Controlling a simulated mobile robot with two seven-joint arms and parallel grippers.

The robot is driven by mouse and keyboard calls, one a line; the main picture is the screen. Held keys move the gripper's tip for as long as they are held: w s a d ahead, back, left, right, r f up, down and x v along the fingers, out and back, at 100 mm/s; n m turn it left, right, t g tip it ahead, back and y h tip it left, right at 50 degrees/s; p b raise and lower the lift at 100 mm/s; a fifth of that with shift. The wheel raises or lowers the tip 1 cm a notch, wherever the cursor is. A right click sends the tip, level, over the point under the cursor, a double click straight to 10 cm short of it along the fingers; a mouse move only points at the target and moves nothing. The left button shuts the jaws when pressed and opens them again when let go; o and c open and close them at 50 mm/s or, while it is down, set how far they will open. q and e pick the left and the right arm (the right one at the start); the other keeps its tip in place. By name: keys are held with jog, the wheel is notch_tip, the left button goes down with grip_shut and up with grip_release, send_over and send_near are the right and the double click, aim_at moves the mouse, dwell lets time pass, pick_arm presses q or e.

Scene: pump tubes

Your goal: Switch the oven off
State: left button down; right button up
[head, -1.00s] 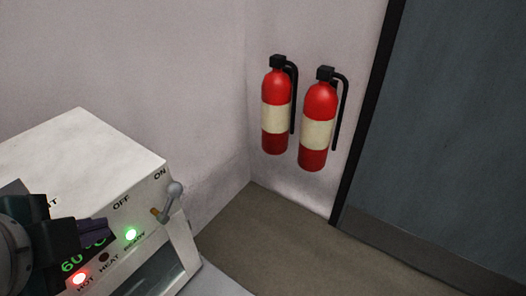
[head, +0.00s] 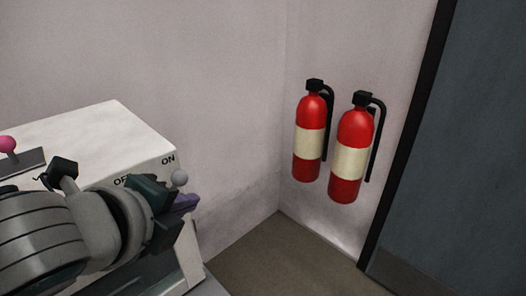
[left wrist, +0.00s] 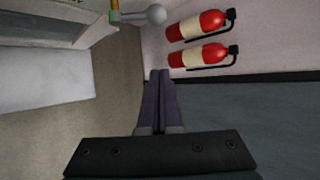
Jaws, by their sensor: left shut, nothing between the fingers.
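The oven (head: 105,130) is the white box at the left of the head view, with OFF and ON marked along its upper edge. Its switch lever has a grey ball knob (head: 180,177), just below the ON mark. The knob also shows at the top of the left wrist view (left wrist: 156,14), with the lever's yellow part beside it. My left gripper (head: 187,203) is shut and empty, with purple fingers. In the head view its fingertips lie just below the knob; in the wrist view (left wrist: 160,74) a gap separates them. My arm hides most of the oven's front panel. My right gripper is not in view.
Two red fire extinguishers (head: 310,138) (head: 350,155) hang on the wall right of the oven. A dark door (head: 460,170) is at the far right. A pink ball knob (head: 7,144) shows at the left edge. The floor (head: 280,255) between oven and door is clear.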

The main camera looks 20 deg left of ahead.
aim_at(179, 178)
pick_arm(q)
jog(key=b+x, duration=0.1)
jog(key=x, duration=0.8)
jog(key=a, duration=0.1)
jog(key=a+r+p, duration=0.1)
jog(key=s+a+r+p, duration=0.1)
jog(key=shift+a, duration=0.2)
jog(key=shift+f, duration=0.1)
